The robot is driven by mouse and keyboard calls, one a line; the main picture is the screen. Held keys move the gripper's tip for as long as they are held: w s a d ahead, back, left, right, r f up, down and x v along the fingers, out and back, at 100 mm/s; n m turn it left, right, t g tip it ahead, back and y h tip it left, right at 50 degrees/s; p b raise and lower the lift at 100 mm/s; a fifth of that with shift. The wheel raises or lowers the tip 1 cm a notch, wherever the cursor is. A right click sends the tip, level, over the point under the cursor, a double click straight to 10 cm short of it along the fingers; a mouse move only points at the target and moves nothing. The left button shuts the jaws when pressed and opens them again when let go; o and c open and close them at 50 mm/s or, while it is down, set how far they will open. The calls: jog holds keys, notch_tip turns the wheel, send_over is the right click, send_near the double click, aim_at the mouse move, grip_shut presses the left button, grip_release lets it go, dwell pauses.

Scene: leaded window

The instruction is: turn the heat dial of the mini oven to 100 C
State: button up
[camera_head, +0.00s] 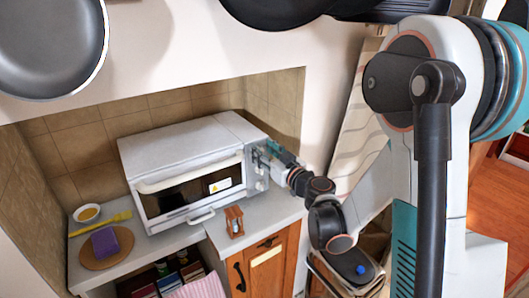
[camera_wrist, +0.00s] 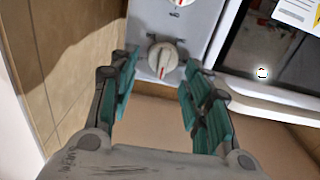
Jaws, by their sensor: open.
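The white mini oven (camera_head: 195,165) stands on the counter in a tiled niche, its door shut. Its control panel is on the right of its front, mostly behind my gripper (camera_head: 272,156) in the head view. In the wrist view, a round pale dial with a red mark (camera_wrist: 162,57) sits on the grey panel (camera_wrist: 195,20). My gripper (camera_wrist: 157,72) is open, with a teal-padded finger on either side of that dial. Contact cannot be made out. A second dial (camera_wrist: 168,5) is cut off at the top edge. I cannot tell which dial sets heat, nor read their scales.
A small wooden-framed sand timer (camera_head: 234,221) stands on the counter before the oven. A purple sponge (camera_head: 104,242) on a round board, a yellow brush and a small bowl (camera_head: 87,213) are at left. Pans (camera_head: 50,45) hang above. The niche's side wall is close to the gripper.

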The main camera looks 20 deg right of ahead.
jog(key=c, duration=1)
jog(key=shift+m, duration=0.3)
jog(key=m, duration=0.2)
jog(key=m+b, duration=0.1)
jog(key=m, duration=0.1)
jog(key=d+m+b, duration=0.1)
jog(key=m, duration=0.1)
jog(key=shift+w+f+m, duration=0.15)
jog(key=shift+f+m, duration=0.05)
jog(key=shift+m, duration=0.1)
jog(key=m, duration=0.2)
jog(key=m+b, duration=0.1)
jog(key=m, duration=0.1)
jog(key=m+b, duration=0.1)
jog(key=m, duration=0.1)
jog(key=shift+d+f, duration=0.15)
jog(key=shift+f, duration=0.15)
jog(key=shift+m, duration=0.4)
jog(key=o, duration=1)
